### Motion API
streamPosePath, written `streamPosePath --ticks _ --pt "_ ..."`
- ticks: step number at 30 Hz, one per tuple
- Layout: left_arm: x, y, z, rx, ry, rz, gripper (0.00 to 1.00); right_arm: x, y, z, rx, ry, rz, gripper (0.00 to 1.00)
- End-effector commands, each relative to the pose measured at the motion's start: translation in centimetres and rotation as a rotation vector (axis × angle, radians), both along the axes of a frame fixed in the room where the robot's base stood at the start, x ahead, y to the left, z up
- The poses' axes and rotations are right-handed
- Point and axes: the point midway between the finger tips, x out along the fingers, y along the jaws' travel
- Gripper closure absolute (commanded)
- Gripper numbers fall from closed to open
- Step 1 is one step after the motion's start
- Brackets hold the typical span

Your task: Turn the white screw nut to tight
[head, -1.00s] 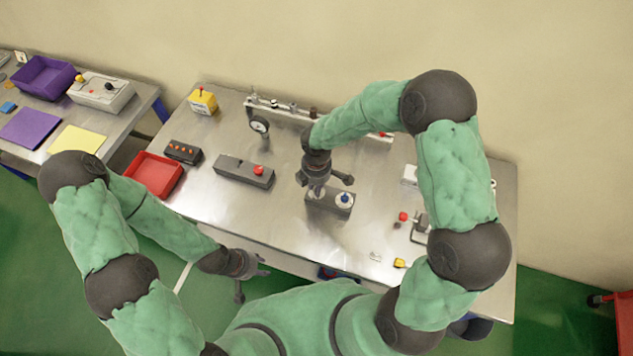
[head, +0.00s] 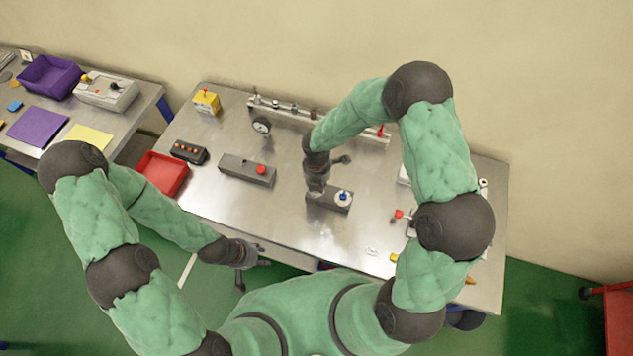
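A small dark block (head: 328,204) stands near the middle of the metal table. A white nut with a blue top (head: 344,197) sits on the right part of the block and is uncovered. My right gripper (head: 317,190) points down over the left part of the block, just left of the white and blue piece. It hides whatever is under it, and I cannot tell whether its fingers are open or shut. My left gripper (head: 252,273) is off the table's front edge, with its fingers spread and nothing between them.
A grey box with a red button (head: 240,169), a black box with orange buttons (head: 189,152) and a red tray (head: 163,174) stand to the left. The table front is mostly clear.

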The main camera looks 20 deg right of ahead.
Motion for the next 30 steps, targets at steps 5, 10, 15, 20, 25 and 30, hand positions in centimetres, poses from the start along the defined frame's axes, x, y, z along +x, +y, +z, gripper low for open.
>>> streamPosePath --ticks 5,10,15,20,25,30 --pt "-0.01 0.0 0.34 0.0 0.0 0.0 0.6 0.12 -0.01 0.11 0.0 -0.003 0.037 1.0" --pt "-0.01 0.0 0.38 0.0 0.0 0.0 0.6 0.13 -0.01 0.08 0.0 -0.004 0.048 1.0" --pt "-0.01 0.0 0.37 0.0 0.0 0.0 0.6 0.13 -0.01 0.07 0.0 -0.004 0.049 1.0" --pt "-0.01 0.0 0.37 0.0 0.0 0.0 0.6 0.13 -0.01 0.07 0.0 -0.004 0.048 0.67" --pt "-0.01 0.0 0.37 0.0 0.0 0.0 0.6 0.09 0.0 0.04 0.001 -0.002 0.048 0.52" --pt "0.0 0.01 0.37 0.0 0.0 0.0 0.6 0.05 0.0 0.03 0.0 -0.001 0.048 0.52"
